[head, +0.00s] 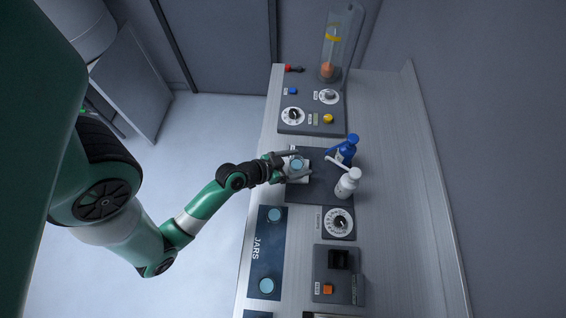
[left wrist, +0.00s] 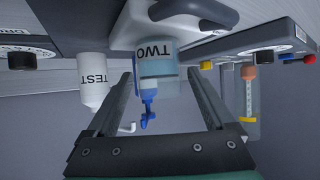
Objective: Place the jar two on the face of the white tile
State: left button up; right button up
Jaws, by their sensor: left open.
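Jar two (left wrist: 155,68), with a clear blue-grey body and a white TWO label, shows upside down between my left fingers in the left wrist view. In the head view its round pale-blue top (head: 297,164) is over the white tile (head: 303,179), which it partly covers. I cannot tell whether its base rests fully on the tile. My left gripper (head: 287,166) is open, with one finger on each side of the jar. The fingers also show in the left wrist view (left wrist: 155,98), with gaps beside the jar. My right gripper is not in view.
The JARS panel (head: 258,250) holds two more jars. A knob panel (head: 310,118) and a clear tube (head: 340,40) are at the back. Bare bench lies at right.

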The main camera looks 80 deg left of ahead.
pick_arm(q)
jog(key=v, duration=0.9)
